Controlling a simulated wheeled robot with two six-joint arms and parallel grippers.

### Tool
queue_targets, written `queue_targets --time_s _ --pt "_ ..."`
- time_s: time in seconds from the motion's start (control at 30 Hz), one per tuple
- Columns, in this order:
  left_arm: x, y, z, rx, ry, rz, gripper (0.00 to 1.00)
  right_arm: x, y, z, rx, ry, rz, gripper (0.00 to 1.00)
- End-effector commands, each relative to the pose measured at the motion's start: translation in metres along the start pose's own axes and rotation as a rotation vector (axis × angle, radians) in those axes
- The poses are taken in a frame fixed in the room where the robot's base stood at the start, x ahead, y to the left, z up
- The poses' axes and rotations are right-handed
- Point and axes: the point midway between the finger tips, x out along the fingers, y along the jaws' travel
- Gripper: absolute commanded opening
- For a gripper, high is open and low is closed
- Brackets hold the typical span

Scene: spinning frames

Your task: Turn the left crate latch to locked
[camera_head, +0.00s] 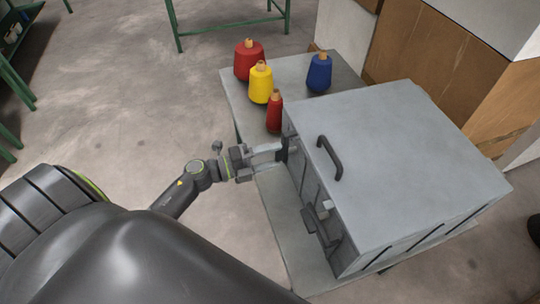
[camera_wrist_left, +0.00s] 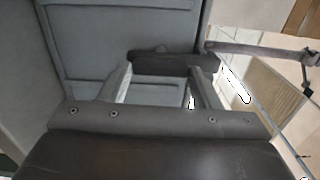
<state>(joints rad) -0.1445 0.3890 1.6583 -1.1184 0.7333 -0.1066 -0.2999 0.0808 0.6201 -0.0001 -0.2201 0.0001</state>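The grey metal crate (camera_head: 405,150) stands on a table, with its latch side facing my left arm. My left gripper (camera_head: 283,150) is at the far end of that side, at the left crate latch. In the left wrist view the dark latch (camera_wrist_left: 172,60) lies across the tips of my left gripper (camera_wrist_left: 163,75). The two fingers are spread apart, with crate wall showing between them. Contact with the latch cannot be told. The latch is mostly hidden by the gripper in the head view. My right gripper is not in view.
A dark handle (camera_head: 330,158) rises from the lid. Another latch fitting (camera_head: 325,209) is nearer on the same side. Red (camera_head: 249,62), yellow (camera_head: 261,84) and blue (camera_head: 319,73) thread cones and a small red one (camera_head: 274,112) stand behind the gripper.

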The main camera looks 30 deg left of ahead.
Motion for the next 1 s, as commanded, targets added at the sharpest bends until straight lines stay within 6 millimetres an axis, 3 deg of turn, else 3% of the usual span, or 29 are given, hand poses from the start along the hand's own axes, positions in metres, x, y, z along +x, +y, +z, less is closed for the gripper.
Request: queue_targets --time_s 0.03,0.13,0.63,0.77,1.0 --pt "0.0 0.001 0.0 -0.001 0.0 0.002 0.64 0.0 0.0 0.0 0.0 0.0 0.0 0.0" --pt "0.0 0.001 0.0 -0.002 0.0 0.001 0.76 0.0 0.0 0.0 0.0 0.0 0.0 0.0" --pt "-0.003 0.001 0.0 -0.004 -0.001 0.0 0.76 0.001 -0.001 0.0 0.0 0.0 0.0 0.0" --pt "-0.019 0.003 0.001 -0.003 -0.001 0.004 0.76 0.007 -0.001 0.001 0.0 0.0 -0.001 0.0" --pt "-0.069 0.005 0.0 -0.002 0.001 0.006 0.76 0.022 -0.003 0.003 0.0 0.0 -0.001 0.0"
